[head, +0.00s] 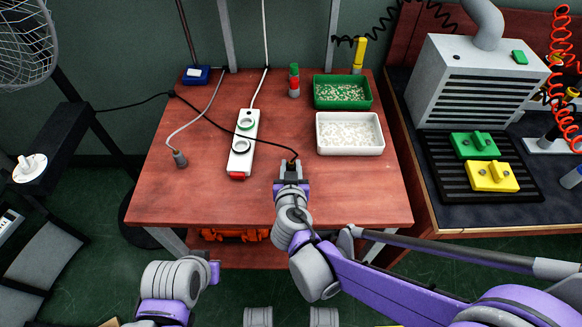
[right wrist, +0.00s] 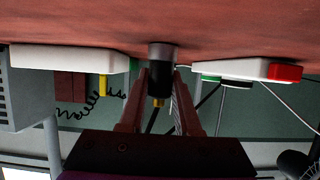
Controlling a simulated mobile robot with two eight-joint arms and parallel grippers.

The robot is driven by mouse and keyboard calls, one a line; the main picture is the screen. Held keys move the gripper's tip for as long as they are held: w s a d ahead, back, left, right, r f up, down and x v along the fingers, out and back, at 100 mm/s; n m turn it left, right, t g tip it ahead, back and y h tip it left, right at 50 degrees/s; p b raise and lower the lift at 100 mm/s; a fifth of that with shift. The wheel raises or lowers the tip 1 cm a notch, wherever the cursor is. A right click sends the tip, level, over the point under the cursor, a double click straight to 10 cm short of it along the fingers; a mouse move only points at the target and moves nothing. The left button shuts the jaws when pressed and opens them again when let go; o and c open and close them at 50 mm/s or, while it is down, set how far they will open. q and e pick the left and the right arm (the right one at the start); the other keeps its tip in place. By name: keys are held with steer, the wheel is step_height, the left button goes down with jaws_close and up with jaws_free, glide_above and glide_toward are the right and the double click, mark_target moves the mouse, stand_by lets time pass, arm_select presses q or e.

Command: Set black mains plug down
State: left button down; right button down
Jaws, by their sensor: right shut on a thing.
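The black mains plug (right wrist: 161,58) is between the fingers of my right gripper (right wrist: 160,88), which is shut on it. In the right wrist view, which is upside down, its wide end is at the wooden table top, touching or very nearly so. Its yellow cord end points away from the table. In the head view my right gripper (head: 290,168) is over the table's front right half, right of the white power strip (head: 243,145); the plug is mostly hidden there. The black cord (head: 225,118) runs from it across the strip. My left gripper's fingers do not show.
A grey plug (head: 180,159) lies left of the strip. A white tray (head: 349,149) and green tray (head: 365,94) hold small pieces at right. A red-green cylinder (head: 294,80) stands behind. The table's (head: 350,200) front right is clear.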

steer(key=shift+f, duration=0.15)
steer(key=c, duration=0.6)
jaws_free()
steer(key=shift+s+r, duration=0.25)
steer(key=shift+r, duration=0.1)
steer(key=p+v, duration=0.3)
steer(key=v, duration=0.8)
steer(key=shift+s+r, duration=0.1)
steer(key=shift+s, duration=0.15)
